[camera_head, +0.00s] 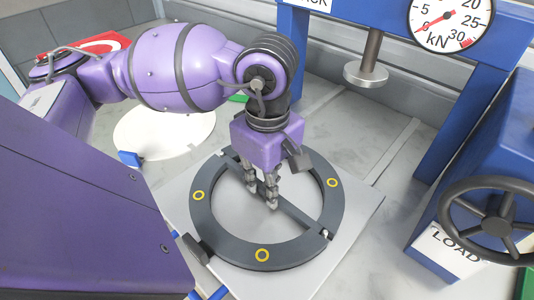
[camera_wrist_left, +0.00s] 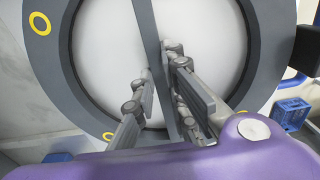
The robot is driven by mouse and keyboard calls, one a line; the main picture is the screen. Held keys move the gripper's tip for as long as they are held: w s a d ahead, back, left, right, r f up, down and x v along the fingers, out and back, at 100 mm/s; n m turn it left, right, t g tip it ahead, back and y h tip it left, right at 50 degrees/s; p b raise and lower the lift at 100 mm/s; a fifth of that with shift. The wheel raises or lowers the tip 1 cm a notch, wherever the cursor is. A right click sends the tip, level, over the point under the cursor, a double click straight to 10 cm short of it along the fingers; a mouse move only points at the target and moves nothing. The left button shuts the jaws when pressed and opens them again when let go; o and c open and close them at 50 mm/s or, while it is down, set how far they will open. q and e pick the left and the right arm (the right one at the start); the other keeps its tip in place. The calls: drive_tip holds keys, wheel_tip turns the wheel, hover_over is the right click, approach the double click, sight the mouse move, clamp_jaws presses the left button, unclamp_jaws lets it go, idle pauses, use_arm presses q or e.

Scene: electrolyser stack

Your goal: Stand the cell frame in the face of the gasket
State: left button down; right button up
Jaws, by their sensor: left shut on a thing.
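The gasket (camera_head: 215,235) is a dark grey ring with several yellow circles, lying flat on a square grey plate (camera_head: 355,215). It also shows in the left wrist view (camera_wrist_left: 52,62). The cell frame (camera_head: 300,216) appears as a long, thin grey bar crossing the ring's opening, with its ends at the ring's inner edge near small notches. I cannot tell whether the ends sit down in the notches. My left gripper (camera_head: 262,196) points down over the ring and is shut on the bar near its middle; the wrist view shows a finger on each side (camera_wrist_left: 163,68). My right gripper is out of view.
A blue press frame with a metal ram (camera_head: 366,75) and a dial gauge (camera_head: 450,20) stands behind. A blue box with a black handwheel (camera_head: 492,220) is at the right. A white disc (camera_head: 150,140) lies at the left. The wrist view shows a blue crate (camera_wrist_left: 291,114).

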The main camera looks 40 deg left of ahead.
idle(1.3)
use_arm(q)
drive_tip(key=shift+b, duration=0.35)
drive_tip(key=c, duration=1.7)
unclamp_jaws()
drive_tip(key=shift+r, duration=0.15)
wheel_tip(320, 180, up, 12)
drive_tip(key=shift+f, duration=0.1)
drive_tip(key=shift+f, duration=0.1)
